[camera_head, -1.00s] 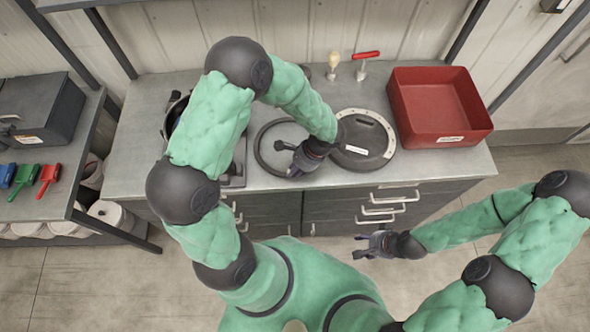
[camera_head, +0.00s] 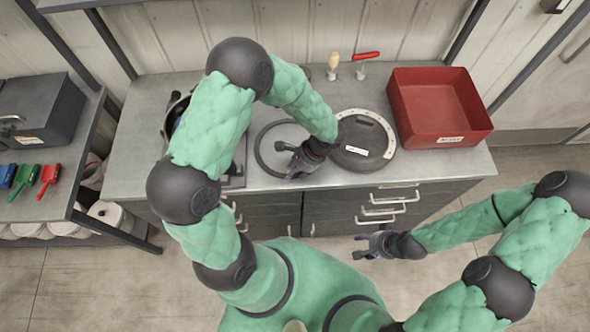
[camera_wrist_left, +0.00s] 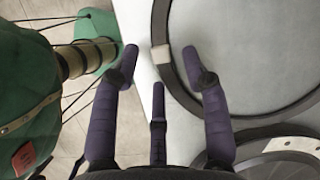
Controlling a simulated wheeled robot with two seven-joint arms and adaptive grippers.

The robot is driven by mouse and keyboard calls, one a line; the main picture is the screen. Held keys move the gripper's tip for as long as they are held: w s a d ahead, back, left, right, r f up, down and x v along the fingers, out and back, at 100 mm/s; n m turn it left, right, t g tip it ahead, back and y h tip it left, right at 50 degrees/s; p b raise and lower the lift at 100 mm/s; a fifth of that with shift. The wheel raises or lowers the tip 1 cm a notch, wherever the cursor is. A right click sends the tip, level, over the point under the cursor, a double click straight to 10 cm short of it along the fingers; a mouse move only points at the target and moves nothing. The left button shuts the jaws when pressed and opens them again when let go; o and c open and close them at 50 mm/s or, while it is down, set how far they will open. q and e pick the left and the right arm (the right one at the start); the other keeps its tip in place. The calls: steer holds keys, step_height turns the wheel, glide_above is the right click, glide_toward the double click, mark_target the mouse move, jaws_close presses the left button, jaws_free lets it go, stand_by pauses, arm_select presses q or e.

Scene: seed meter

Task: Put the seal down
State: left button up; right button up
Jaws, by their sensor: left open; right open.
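The seal, a thin black ring (camera_head: 261,139) with a pale patch, lies flat on the grey bench, left of the round black lid (camera_head: 372,145). My left gripper (camera_head: 284,160) is at the seal's front right edge, pointing down at it. In the left wrist view its fingers (camera_wrist_left: 160,54) are spread apart. The seal (camera_wrist_left: 183,88) passes between and beyond the fingertips, its pale patch between them; whether a finger touches it I cannot tell. My right gripper (camera_head: 366,245) is open and empty in front of the bench drawers.
A red bin (camera_head: 440,112) stands right of the lid. A red-handled tool (camera_head: 364,62) and a pale-handled one (camera_head: 333,66) stand at the back. A dark machine part (camera_head: 176,118) is left, partly behind my left arm. A side shelf holds red, green and blue scoops (camera_head: 26,176).

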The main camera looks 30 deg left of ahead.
arm_select(q)
steer(key=p+v, duration=0.1)
steer(key=v, duration=1)
steer(key=shift+r, duration=0.25)
steer(key=shift+d, duration=0.1)
